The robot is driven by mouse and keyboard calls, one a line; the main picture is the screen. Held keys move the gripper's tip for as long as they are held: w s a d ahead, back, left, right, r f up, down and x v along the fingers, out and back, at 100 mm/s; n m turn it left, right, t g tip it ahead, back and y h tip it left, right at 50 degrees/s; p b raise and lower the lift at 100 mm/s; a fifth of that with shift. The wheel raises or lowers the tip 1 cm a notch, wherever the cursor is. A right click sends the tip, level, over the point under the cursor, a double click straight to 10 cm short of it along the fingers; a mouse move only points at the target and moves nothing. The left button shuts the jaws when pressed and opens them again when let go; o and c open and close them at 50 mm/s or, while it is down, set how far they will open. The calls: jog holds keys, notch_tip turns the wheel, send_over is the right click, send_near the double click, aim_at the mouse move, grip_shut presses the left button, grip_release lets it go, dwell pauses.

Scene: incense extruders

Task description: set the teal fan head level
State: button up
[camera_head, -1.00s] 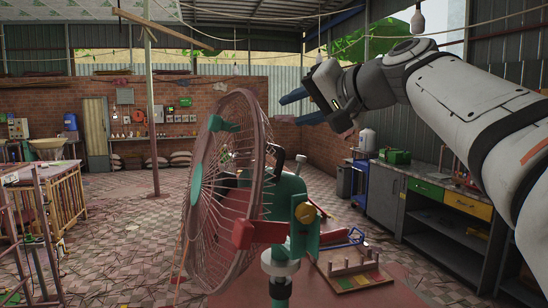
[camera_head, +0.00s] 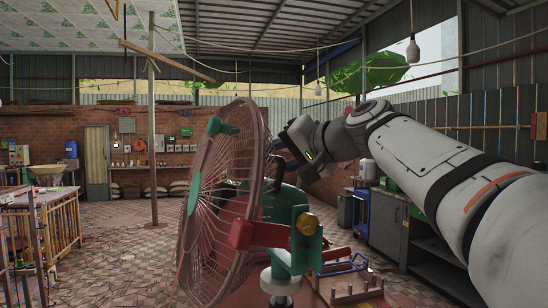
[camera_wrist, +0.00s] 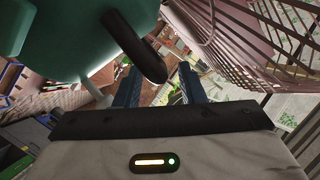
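The fan has a teal motor housing (camera_head: 285,203) behind a round pinkish wire cage (camera_head: 222,200) that faces left. The cage leans, its top further right than its bottom. A dark rounded handle (camera_wrist: 137,47) on the teal housing (camera_wrist: 80,40) reaches close to the fingers; contact cannot be told.
The pink wire cage (camera_wrist: 240,45) is close on the right in the wrist view. A wooden peg rack (camera_head: 352,292) and a blue frame (camera_head: 345,262) lie beyond the stand. A workbench (camera_head: 390,225) runs along the right.

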jog(key=shift+x, duration=1.25)
jog(key=shift+s, duration=0.1)
grip_shut()
